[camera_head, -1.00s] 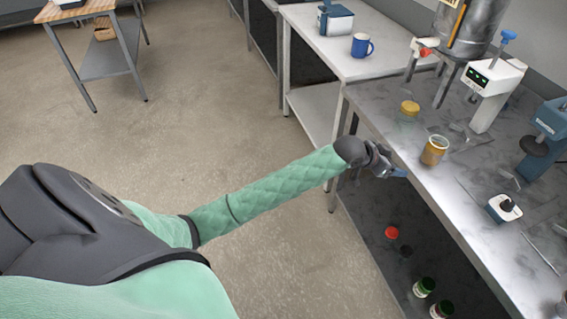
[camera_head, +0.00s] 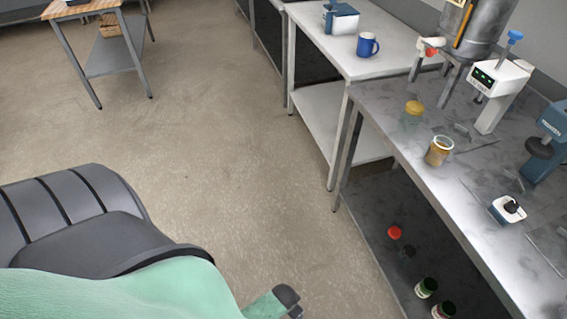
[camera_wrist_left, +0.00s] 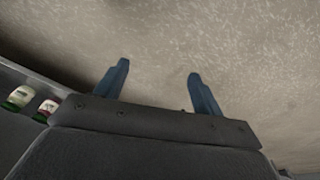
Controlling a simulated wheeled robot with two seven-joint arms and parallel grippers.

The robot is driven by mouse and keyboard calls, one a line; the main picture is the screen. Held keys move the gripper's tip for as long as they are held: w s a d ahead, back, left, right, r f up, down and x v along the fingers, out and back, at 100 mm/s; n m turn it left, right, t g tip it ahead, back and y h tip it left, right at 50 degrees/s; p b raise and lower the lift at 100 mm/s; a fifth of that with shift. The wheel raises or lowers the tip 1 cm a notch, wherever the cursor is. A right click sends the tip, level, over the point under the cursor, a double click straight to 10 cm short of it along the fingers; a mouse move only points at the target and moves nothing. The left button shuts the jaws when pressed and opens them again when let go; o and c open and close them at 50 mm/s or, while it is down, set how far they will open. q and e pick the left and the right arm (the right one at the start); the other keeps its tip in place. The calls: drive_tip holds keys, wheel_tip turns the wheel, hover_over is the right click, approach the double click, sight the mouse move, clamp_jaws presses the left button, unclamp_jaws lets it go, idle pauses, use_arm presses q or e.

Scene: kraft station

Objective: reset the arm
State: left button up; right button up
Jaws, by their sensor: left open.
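My left arm is folded low at the bottom of the head view, with its grey wrist end at the lower edge; its fingers are not visible there. In the left wrist view, my left gripper (camera_wrist_left: 155,90) is open. Its two blue fingers stand apart with nothing between them, and bare floor shows behind. My right gripper is in neither view.
A steel bench (camera_head: 406,138) at right holds an open jar of amber contents (camera_head: 439,151), a yellow-lidded jar (camera_head: 413,110) and lab devices. Its lower shelf holds several jars. A white table (camera_head: 371,68) with a blue mug (camera_head: 367,45) stands behind.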

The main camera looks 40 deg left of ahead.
use_arm(q)
drive_tip(key=shift+g, duration=0.5)
drive_tip(key=s, duration=0.1)
drive_tip(key=s+f, duration=0.1)
drive_tip(key=s, duration=0.1)
drive_tip(key=s+f, duration=0.1)
drive_tip(key=shift+s+a, duration=0.2)
drive_tip(key=shift+s, duration=0.2)
